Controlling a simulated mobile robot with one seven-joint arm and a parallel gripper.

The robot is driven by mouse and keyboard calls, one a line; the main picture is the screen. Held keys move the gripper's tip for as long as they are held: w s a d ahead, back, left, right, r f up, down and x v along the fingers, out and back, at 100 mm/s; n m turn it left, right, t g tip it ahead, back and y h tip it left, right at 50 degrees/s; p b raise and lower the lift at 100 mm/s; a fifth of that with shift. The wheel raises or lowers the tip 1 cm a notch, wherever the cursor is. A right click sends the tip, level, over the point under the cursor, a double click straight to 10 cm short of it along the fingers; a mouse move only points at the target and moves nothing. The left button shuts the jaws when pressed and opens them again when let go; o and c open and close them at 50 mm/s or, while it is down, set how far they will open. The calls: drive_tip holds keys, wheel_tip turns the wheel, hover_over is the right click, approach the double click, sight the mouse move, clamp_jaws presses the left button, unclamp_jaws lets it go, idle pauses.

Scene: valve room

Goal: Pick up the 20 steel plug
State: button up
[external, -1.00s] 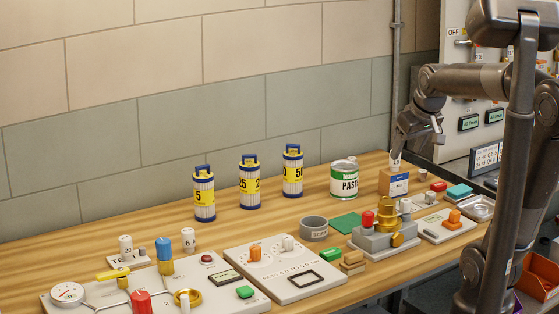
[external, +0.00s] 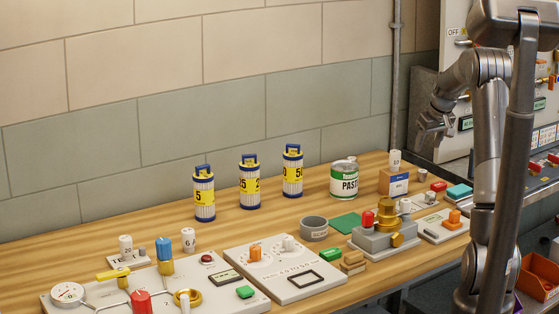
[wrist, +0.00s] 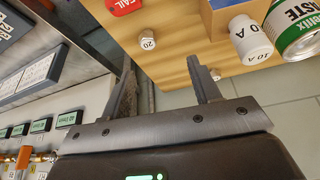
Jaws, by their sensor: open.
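A small pale hexagonal plug marked 20 (wrist: 148,41) stands on the wooden bench in the wrist view, near the bench edge. In the external view a small pale piece (external: 422,174) behind the red block appears to be the same plug, but its mark is too small to read. My gripper (wrist: 160,65) is open and empty. The plug shows beyond the gap between the fingers, apart from both. In the external view my gripper (external: 432,124) hangs in the air above the bench's far right end.
A white 10 A cylinder (wrist: 250,40) stands near the plug, beside a paste can (wrist: 297,28). A red FAIL block (wrist: 123,6) lies close by. A wall (wrist: 275,100) and grey panels (wrist: 45,65) border the bench.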

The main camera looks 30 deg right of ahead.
sight(423, 171)
drive_tip(key=x, duration=0.4)
drive_tip(key=d+x, duration=0.1)
drive_tip(key=x, duration=0.3)
drive_tip(key=d+x, duration=0.1)
drive_tip(key=x, duration=0.3)
drive_tip(key=shift+d+f, duration=0.3)
drive_tip(key=shift+c, duration=0.3)
drive_tip(key=c, duration=1)
drive_tip(key=shift+c, duration=0.6)
drive_tip(key=shift+r, duration=0.2)
